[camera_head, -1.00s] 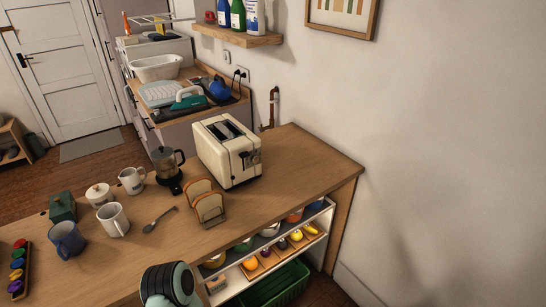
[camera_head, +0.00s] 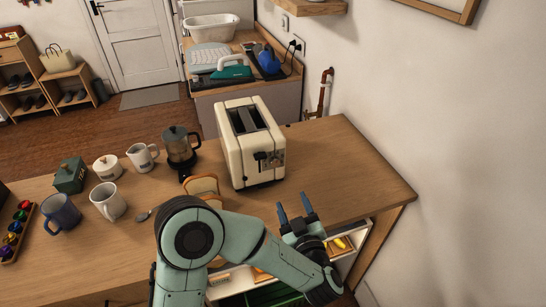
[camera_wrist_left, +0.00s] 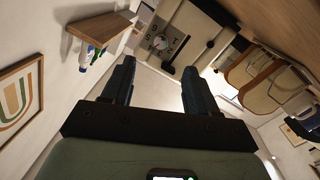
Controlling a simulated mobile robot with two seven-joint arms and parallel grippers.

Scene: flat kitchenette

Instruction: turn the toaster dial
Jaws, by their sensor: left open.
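The cream toaster (camera_head: 234,150) stands upright on the wooden counter, with two dark empty-looking slots on top. Its end panel faces my arm and carries a black lever (camera_head: 259,157) and small controls (camera_head: 277,159). In the left wrist view the toaster's panel shows a round dial (camera_wrist_left: 159,43) beside the dark lever. My left gripper (camera_head: 294,205) is open and empty in front of that panel, near the counter's front edge, apart from the toaster. Its two dark fingers (camera_wrist_left: 159,66) point towards the panel in the wrist view. My right gripper is not in view.
A toast rack with bread (camera_head: 203,185) stands left of the toaster, partly behind my arm. A coffee press (camera_head: 180,146), mugs (camera_head: 108,201) and a green tin (camera_head: 70,175) stand further left. The counter (camera_head: 345,170) is clear right of the toaster.

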